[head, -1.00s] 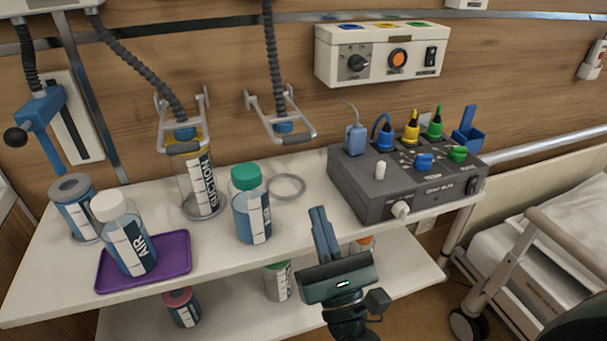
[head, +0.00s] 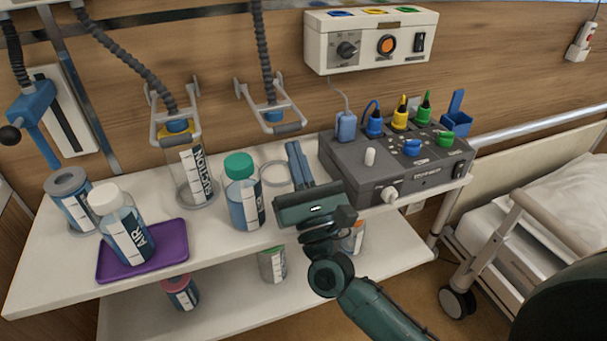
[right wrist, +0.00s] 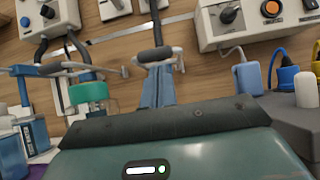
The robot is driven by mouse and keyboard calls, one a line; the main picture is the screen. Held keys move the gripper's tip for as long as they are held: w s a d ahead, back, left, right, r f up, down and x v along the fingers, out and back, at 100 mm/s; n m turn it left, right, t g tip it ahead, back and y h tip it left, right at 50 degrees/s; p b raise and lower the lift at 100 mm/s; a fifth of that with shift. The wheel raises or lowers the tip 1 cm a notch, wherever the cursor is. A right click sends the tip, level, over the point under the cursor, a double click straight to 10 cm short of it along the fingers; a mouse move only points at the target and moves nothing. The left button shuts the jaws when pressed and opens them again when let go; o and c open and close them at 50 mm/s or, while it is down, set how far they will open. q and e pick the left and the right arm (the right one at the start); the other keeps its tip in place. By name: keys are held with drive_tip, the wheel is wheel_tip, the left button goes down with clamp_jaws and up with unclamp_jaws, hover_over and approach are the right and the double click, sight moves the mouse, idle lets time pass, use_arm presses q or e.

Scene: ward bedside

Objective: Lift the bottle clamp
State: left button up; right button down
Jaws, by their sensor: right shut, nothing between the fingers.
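Two grey metal bottle clamps hang at the wall above the shelf. The empty right one (head: 270,106) has a dark handle bar at its front and a blue fitting. The left one (head: 176,120) is over the clear suction bottle (head: 192,172). My right gripper (head: 293,146) is shut and empty, its blue fingers pointing up, just below and right of the empty clamp's handle. In the right wrist view the handle (right wrist: 155,54) appears just beyond the fingertips (right wrist: 157,74); contact cannot be told. My left gripper is out of view.
A green-capped bottle (head: 243,195) stands left of the gripper. A grey control box (head: 365,180) with colored plugs is close on its right. A white-capped bottle (head: 124,230) stands on a purple tray (head: 175,262). A bed (head: 560,215) is at the right.

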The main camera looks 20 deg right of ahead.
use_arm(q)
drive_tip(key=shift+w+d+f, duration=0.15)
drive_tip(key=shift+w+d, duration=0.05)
use_arm(e)
drive_tip(key=shift+w+r, duration=0.25)
drive_tip(key=shift+w, duration=0.15)
